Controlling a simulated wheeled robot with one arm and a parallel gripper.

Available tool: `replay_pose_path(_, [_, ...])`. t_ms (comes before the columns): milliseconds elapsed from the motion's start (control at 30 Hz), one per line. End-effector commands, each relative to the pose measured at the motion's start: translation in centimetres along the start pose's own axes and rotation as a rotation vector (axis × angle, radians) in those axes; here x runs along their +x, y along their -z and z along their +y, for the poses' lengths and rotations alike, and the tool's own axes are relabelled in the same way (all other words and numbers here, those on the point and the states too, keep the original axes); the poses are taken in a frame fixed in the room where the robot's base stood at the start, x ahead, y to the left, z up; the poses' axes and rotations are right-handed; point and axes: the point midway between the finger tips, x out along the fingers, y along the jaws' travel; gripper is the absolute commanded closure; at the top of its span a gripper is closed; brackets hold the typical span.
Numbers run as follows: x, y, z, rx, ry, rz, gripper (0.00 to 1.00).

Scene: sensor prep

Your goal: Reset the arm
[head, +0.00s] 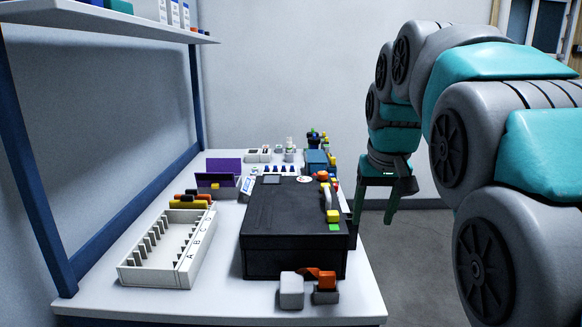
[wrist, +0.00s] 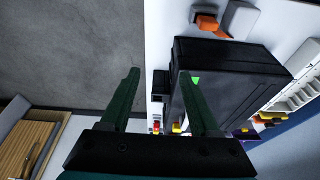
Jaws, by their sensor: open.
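My gripper (head: 376,200) hangs from the arm just right of the white table, beyond the right side of a black case. In the wrist view its two dark green fingers (wrist: 160,103) stand apart with nothing between them, so it is open and empty. The black case (head: 290,245) sits closed on the table. It also shows in the wrist view (wrist: 235,58), to the right of and partly behind the right finger. My arm is bent, rising at the right and reaching down beside the table.
A white slotted rack (head: 135,277) lettered A, B, C stands left of the case. A grey block (head: 291,291) and an orange part (head: 327,278) lie near the front edge. A purple folder-like item (head: 222,168) and small items stand behind. Floor (head: 420,250) right of the table is clear.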

Motion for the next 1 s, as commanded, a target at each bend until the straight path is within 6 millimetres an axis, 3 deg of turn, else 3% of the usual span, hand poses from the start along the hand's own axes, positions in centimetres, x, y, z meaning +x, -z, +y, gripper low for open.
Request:
replay_pose_path(167, [1.2,-4.7,0.2,0.010,0.001,-0.067,0.38])
replay_pose_path(800, [7.9,-31.2,0.5,-0.013,-0.004,-0.395,0.38])
replay_pose_path(1000, [8.9,-35.1,0.6,-0.026,-0.008,-0.439,0.38])
